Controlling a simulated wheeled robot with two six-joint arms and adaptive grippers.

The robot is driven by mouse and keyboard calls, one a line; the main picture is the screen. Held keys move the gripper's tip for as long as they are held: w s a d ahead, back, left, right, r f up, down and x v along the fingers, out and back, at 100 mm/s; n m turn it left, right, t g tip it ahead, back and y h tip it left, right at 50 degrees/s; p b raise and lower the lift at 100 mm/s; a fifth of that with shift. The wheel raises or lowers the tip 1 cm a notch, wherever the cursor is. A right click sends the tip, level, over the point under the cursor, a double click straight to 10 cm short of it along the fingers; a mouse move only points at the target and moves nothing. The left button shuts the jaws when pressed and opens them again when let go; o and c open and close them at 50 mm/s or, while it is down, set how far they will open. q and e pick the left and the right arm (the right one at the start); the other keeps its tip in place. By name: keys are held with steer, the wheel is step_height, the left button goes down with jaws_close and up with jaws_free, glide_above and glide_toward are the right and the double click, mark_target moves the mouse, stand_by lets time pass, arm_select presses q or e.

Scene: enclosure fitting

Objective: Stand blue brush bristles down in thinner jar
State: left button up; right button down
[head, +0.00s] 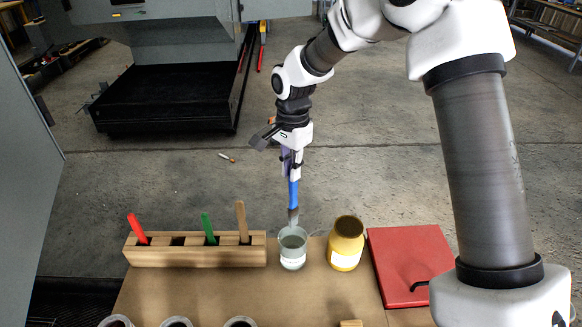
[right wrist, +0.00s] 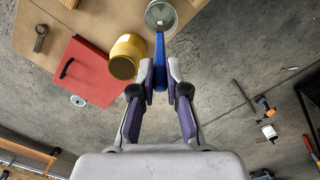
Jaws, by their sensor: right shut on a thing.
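The blue brush (head: 293,194) hangs upright with its bristles down in the head view. Its bristle end is at the mouth of the thinner jar (head: 292,258), a glass jar with a pale label; whether the tips are inside the rim I cannot tell. My right gripper (head: 291,160) is shut on the brush's upper handle, above the jar. In the right wrist view the brush (right wrist: 160,62) runs from between the fingers (right wrist: 161,88) toward the jar (right wrist: 161,14). My left gripper is not in view.
A yellow jar (head: 346,243) stands just right of the thinner jar. A wooden rack (head: 195,257) on the left holds red, green and tan-handled brushes, with one empty slot. A red case (head: 409,264) lies at right. Several round cans (head: 176,322) line the front edge.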

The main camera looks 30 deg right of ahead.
steer(key=b, duration=0.4)
glide_above(291, 209)
step_height(291, 209, down, 4)
steer(key=shift+w+d+f, duration=0.1)
steer(key=shift+w+f, duration=0.05)
steer(key=shift+f, duration=0.1)
steer(key=shift+f+b, duration=1.1)
steer(key=shift+f, duration=2.7)
steer(key=c, duration=1.1)
jaws_free()
steer(key=r, duration=1.2)
steer(key=shift+w+d, duration=0.15)
steer(key=shift+d, duration=0.1)
